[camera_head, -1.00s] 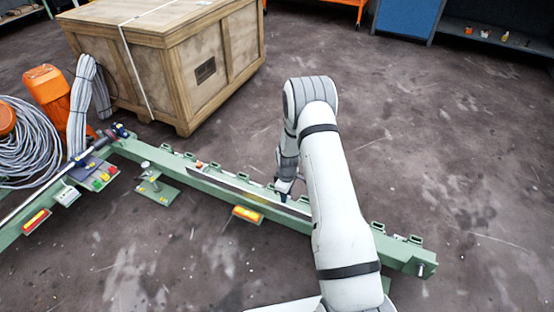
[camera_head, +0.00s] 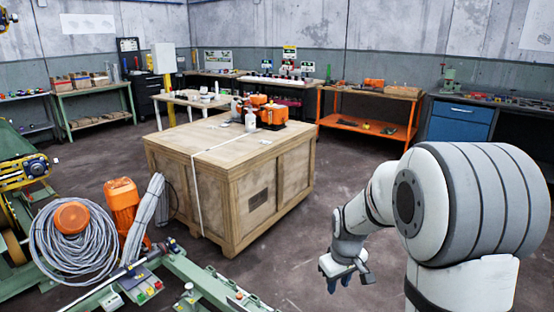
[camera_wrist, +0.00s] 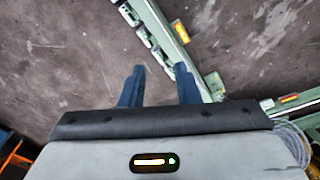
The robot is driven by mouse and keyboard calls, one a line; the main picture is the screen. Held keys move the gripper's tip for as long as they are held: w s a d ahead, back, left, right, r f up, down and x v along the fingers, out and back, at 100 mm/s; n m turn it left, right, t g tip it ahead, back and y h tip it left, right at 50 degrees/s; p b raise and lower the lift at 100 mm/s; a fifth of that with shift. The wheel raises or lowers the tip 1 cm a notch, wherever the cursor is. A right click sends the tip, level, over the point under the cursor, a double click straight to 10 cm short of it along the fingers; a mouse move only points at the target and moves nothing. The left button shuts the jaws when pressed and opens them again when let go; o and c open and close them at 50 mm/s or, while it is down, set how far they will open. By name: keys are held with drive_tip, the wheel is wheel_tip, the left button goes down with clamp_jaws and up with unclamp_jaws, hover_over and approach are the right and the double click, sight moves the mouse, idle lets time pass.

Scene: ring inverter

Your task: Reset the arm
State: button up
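My arm is folded up at the right of the head view. My gripper (camera_head: 340,284) hangs at its end, pointing down, to the right of the wooden crate and apart from it. In the wrist view, the two blue fingers of my gripper (camera_wrist: 161,70) stand well apart with nothing between them. The gripper is open and empty above the floor. The green beam (camera_wrist: 172,40) shows beyond the fingers in the wrist view and at the bottom of the head view.
A large wooden crate (camera_head: 205,189) with orange tools on top stands in the middle. An orange motor (camera_head: 122,206) and coiled grey cable (camera_head: 72,258) are at left. An orange bench (camera_head: 364,126) and a blue cabinet (camera_head: 459,123) stand behind. Dark floor beyond my arm is clear.

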drive_tip(key=s+r+m+t+p, duration=0.1)
drive_tip(key=s+r+m+p, duration=0.4)
drive_tip(key=s+r+p, duration=0.6)
drive_tip(key=s+r, duration=0.9)
drive_tip(key=r, duration=0.4)
drive_tip(key=shift+s+a+p, duration=0.25)
drive_tip(key=shift+a+p, duration=0.05)
